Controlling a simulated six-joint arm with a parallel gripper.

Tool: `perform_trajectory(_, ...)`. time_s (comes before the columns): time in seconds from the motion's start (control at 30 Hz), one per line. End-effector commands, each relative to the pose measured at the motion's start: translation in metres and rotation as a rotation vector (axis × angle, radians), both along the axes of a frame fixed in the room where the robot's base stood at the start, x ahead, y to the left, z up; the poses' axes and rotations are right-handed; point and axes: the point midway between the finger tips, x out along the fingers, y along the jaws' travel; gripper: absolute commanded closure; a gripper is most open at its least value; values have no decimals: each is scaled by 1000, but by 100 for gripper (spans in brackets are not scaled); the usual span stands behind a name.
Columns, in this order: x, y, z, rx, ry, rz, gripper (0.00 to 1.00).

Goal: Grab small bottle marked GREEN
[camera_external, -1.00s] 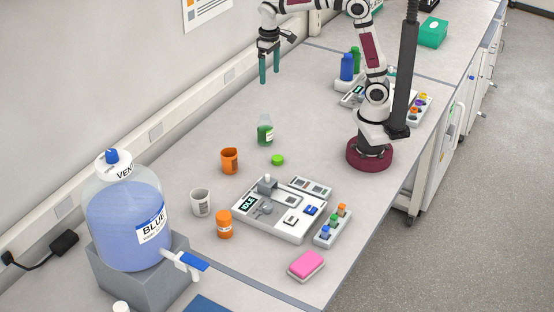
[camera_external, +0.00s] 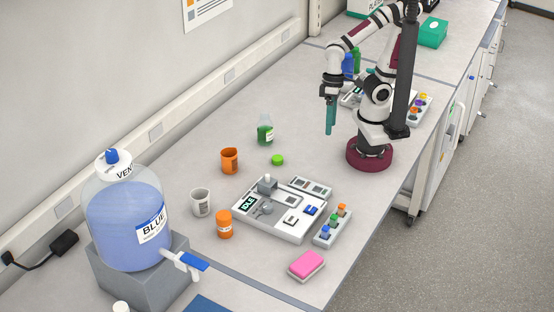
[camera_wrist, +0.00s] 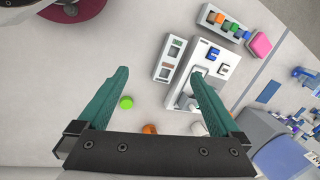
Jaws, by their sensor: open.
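A small clear bottle with green liquid (camera_external: 265,132) stands upright and uncapped on the bench, its label too small to read. A green cap (camera_external: 278,160) lies on the bench just in front of it, and the cap also shows between my fingers in the wrist view (camera_wrist: 126,102). My gripper (camera_external: 331,131) has teal fingers pointing down, above the bench to the right of the bottle and apart from it. In the wrist view my gripper (camera_wrist: 163,72) is open and empty. I cannot see the bottle in that view.
A large blue carboy (camera_external: 130,225) is at left. Bench around the green bottle is mostly clear.

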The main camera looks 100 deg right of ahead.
Motion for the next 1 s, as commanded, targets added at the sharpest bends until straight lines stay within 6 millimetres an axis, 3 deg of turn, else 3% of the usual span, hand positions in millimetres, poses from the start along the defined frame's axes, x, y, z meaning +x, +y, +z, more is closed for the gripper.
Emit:
perform_trajectory(0.07,48,23,-27,53,-78,-88,0)
perform_trajectory(0.13,92,29,-55,52,-170,-235,0)
perform_trajectory(0.2,125,17,-87,-22,-258,-398,0)
perform_trajectory(0.27,140,-8,-115,-145,-334,-528,0)
perform_trajectory(0.37,139,-64,-144,-435,-467,-669,0)
perform_trajectory(0.4,133,-85,-147,-560,-519,-690,0)
perform_trajectory(0.5,117,-123,-140,-824,-625,-682,0)
perform_trajectory(0.7,108,-152,-127,-1037,-709,-633,0)
perform_trajectory(1.0,142,-214,-156,-1035,-709,-636,0)
